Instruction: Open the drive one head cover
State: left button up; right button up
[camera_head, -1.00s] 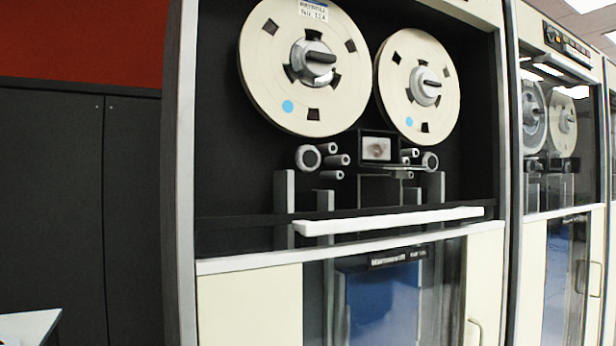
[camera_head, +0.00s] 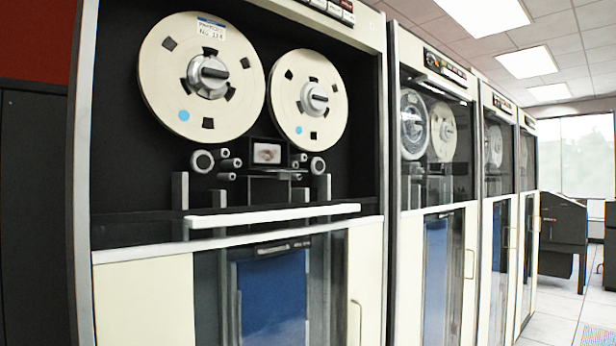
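The nearest tape drive (camera_head: 238,230) fills the left half of the view, with two cream reels, the left reel (camera_head: 160,88) and the right reel (camera_head: 336,98). Below and between them is the head assembly, a small dark box with a light window (camera_head: 266,153). A thin grey ledge (camera_head: 272,172) sits just under it. I cannot tell which part is its cover or whether it is open. Rollers (camera_head: 203,161) stand on both sides. A long white bar (camera_head: 270,215) crosses the drive below. Neither of my grippers is in view.
More tape drives (camera_head: 434,230) stand in a row to the right, with glass-fronted doors. A dark cabinet (camera_head: 30,200) is at the left. A dark machine (camera_head: 562,235) stands by the windows at the far right. Free floor (camera_head: 545,328) shows at the lower right.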

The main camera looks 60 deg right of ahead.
aim_at(282, 173)
jog(key=u, duration=0.05)
jog(key=k, duration=0.45)
jog(key=z, duration=0.85)
